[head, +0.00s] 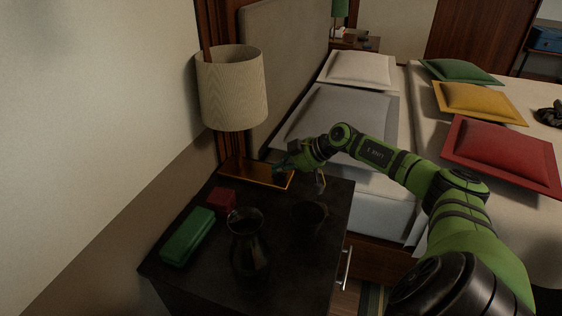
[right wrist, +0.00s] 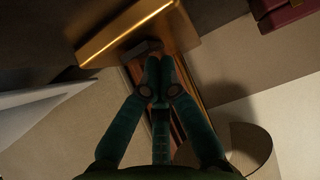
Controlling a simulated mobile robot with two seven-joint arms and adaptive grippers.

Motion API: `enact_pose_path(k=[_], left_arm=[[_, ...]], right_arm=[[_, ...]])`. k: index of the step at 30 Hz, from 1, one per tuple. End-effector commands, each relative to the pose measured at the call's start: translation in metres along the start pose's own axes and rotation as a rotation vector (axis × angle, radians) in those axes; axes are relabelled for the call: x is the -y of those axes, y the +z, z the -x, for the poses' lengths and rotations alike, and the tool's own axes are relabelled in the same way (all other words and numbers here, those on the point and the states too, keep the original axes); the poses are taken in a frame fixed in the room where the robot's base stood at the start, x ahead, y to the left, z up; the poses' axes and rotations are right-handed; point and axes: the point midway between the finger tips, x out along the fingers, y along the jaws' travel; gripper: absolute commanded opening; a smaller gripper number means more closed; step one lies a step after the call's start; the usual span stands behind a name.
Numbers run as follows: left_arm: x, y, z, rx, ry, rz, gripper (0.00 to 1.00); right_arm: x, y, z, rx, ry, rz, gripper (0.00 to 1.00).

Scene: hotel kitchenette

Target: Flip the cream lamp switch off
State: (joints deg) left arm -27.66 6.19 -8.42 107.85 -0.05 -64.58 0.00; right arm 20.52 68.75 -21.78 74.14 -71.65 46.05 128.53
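The lamp with the cream ribbed shade (head: 232,90) stands at the back of the dark nightstand. Below the shade is a flat golden-orange base (head: 245,173), which also shows in the right wrist view (right wrist: 125,38). My right gripper (head: 281,172) is at the right end of this base. In the right wrist view its two green fingers (right wrist: 160,78) come together at the tips, with nothing seen between them. A small dark piece (right wrist: 147,48) lies just beyond the tips; I cannot tell if it is the switch or if they touch it. My left gripper is not in view.
On the nightstand (head: 300,265) are a green case (head: 188,237), a red box (head: 222,200), a dark vase (head: 247,240) and a dark bowl (head: 309,215). The bed with a grey pillow (head: 345,118) is close on the right. The wall is on the left.

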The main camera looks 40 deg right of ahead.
Motion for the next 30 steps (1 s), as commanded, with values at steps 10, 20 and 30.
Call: enact_pose_path(k=[10, 20, 30], left_arm=[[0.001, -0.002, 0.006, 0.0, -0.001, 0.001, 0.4], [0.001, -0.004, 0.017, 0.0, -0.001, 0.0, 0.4], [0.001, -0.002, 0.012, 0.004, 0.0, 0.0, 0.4]], right_arm=[[0.0, -0.004, -0.003, -0.001, -0.001, -0.001, 0.0], [0.0, -0.011, -0.011, 0.0, -0.001, 0.0, 0.0], [0.0, -0.011, -0.011, 0.0, 0.0, 0.0, 0.0]])
